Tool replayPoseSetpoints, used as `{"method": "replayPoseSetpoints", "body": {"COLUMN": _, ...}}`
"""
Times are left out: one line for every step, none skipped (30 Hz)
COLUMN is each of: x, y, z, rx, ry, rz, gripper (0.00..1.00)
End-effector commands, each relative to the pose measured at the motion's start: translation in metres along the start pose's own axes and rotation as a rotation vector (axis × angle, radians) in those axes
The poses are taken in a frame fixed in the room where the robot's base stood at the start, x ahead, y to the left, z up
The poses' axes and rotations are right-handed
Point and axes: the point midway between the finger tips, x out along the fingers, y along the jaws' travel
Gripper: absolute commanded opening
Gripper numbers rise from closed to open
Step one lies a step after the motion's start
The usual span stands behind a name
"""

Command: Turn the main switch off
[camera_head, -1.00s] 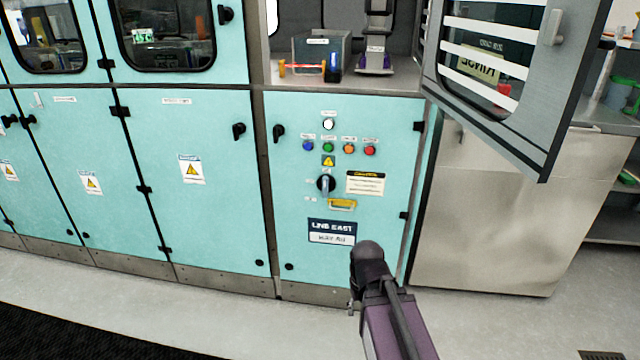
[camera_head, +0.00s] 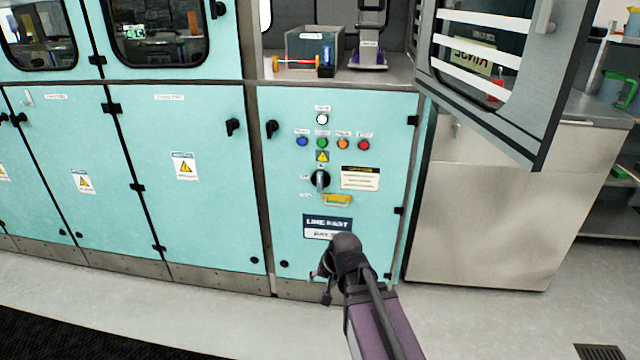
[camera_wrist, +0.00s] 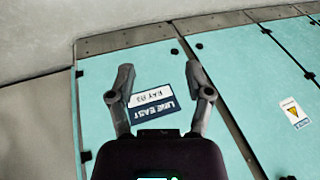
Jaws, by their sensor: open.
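The main switch (camera_head: 320,181) is a dark rotary knob with a grey-blue handle, on the teal cabinet door (camera_head: 285,215). Its handle stands about upright in the head view. A yellow tag or plate (camera_head: 338,200) sits just below it. The wrist view does not show the switch. My gripper (camera_wrist: 162,80) is open and empty, its two fingers on either side of the LINE EAST label (camera_wrist: 153,103), which looks upside down there. In the head view my gripper (camera_head: 325,285) is low in front of the door, below the switch and apart from it.
Blue, green, orange and red buttons (camera_head: 343,143) sit above the switch, with a white one (camera_head: 322,119) higher. An open window door (camera_head: 490,70) juts out at upper right. A grey bin (camera_head: 312,45) stands on the shelf. Floor in front is clear.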

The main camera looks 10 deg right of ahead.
Motion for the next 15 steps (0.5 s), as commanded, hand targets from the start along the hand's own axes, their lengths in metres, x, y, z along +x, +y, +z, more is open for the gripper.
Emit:
{"method": "replayPoseSetpoints", "body": {"x": 0.009, "y": -0.014, "z": -0.014, "rx": 0.059, "ry": 0.047, "rz": -0.062, "gripper": 0.66}}
{"method": "replayPoseSetpoints", "body": {"x": 0.011, "y": -0.022, "z": -0.022, "rx": 0.099, "ry": 0.075, "rz": -0.103, "gripper": 0.66}}
{"method": "replayPoseSetpoints", "body": {"x": 0.013, "y": -0.034, "z": -0.032, "rx": 0.157, "ry": 0.112, "rz": -0.160, "gripper": 0.66}}
{"method": "replayPoseSetpoints", "body": {"x": 0.014, "y": -0.043, "z": -0.040, "rx": 0.202, "ry": 0.137, "rz": -0.202, "gripper": 0.66}}
{"method": "replayPoseSetpoints", "body": {"x": 0.015, "y": -0.051, "z": -0.048, "rx": 0.248, "ry": 0.162, "rz": -0.246, "gripper": 0.66}}
{"method": "replayPoseSetpoints", "body": {"x": 0.015, "y": -0.061, "z": -0.059, "rx": 0.310, "ry": 0.192, "rz": -0.304, "gripper": 0.66}}
{"method": "replayPoseSetpoints", "body": {"x": 0.015, "y": -0.069, "z": -0.067, "rx": 0.358, "ry": 0.215, "rz": -0.348, "gripper": 0.66}}
{"method": "replayPoseSetpoints", "body": {"x": 0.014, "y": -0.076, "z": -0.075, "rx": 0.407, "ry": 0.235, "rz": -0.392, "gripper": 0.66}}
{"method": "replayPoseSetpoints", "body": {"x": 0.013, "y": -0.084, "z": -0.085, "rx": 0.473, "ry": 0.261, "rz": -0.451, "gripper": 0.66}}
{"method": "replayPoseSetpoints", "body": {"x": 0.012, "y": -0.090, "z": -0.093, "rx": 0.524, "ry": 0.278, "rz": -0.496, "gripper": 0.66}}
{"method": "replayPoseSetpoints", "body": {"x": 0.010, "y": -0.096, "z": -0.101, "rx": 0.576, "ry": 0.293, "rz": -0.541, "gripper": 0.66}}
{"method": "replayPoseSetpoints", "body": {"x": 0.008, "y": -0.103, "z": -0.111, "rx": 0.647, "ry": 0.313, "rz": -0.602, "gripper": 0.66}}
{"method": "replayPoseSetpoints", "body": {"x": 0.006, "y": -0.108, "z": -0.119, "rx": 0.700, "ry": 0.326, "rz": -0.647, "gripper": 0.66}}
{"method": "replayPoseSetpoints", "body": {"x": 0.004, "y": -0.112, "z": -0.127, "rx": 0.754, "ry": 0.339, "rz": -0.693, "gripper": 0.66}}
{"method": "replayPoseSetpoints", "body": {"x": 0.001, "y": -0.117, "z": -0.137, "rx": 0.827, "ry": 0.353, "rz": -0.753, "gripper": 0.66}}
